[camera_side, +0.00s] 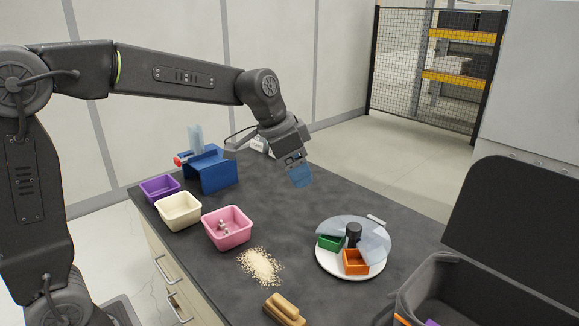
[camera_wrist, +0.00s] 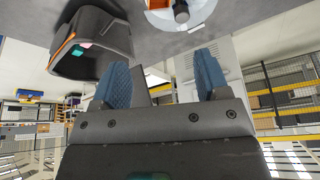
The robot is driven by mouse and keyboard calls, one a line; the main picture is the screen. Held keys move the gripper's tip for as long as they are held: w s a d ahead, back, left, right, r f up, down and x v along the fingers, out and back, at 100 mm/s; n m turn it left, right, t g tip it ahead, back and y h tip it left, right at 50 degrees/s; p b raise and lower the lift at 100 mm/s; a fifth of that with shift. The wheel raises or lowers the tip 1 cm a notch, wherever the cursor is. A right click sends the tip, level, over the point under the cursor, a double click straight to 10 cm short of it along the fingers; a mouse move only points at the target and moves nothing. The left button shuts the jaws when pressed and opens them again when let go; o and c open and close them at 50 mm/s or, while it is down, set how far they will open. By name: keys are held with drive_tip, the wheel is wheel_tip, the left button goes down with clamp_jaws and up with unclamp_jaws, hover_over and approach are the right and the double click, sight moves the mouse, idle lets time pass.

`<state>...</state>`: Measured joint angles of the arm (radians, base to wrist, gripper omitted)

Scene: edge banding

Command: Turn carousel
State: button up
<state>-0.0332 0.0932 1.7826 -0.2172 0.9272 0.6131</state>
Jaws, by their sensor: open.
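The carousel (camera_side: 331,262) is a round white turntable on the dark bench, right of centre in the side view. It has a clear, partly covering lid, a black centre knob (camera_side: 353,234), a green bin (camera_side: 331,242) and an orange bin (camera_side: 355,262). A light tab (camera_side: 376,220) sticks out at its far edge. Part of the carousel (camera_wrist: 190,18) shows at the top of the wrist view. My gripper (camera_side: 300,178) has blue fingers and hangs above the bench, left of and higher than the carousel. In the wrist view my gripper (camera_wrist: 168,78) is open and empty, its fingers apart.
Purple (camera_side: 159,188), cream (camera_side: 179,211) and pink (camera_side: 227,228) bins line the left, with a blue fixture (camera_side: 208,170) behind. Pale chips (camera_side: 259,265) and a wooden brush (camera_side: 284,309) lie in front. An open dark bin (camera_side: 470,285) stands right. The bench between gripper and carousel is clear.

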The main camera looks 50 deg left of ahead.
drive_tip(key=shift+s+r, duration=0.2)
drive_tip(key=shift+s, duration=0.55)
approach(354, 226)
drive_tip(key=x, duration=1)
drive_tip(key=shift+w+f, duration=0.1)
drive_tip(key=shift+c, duration=0.2)
drive_tip(key=c, duration=1.2)
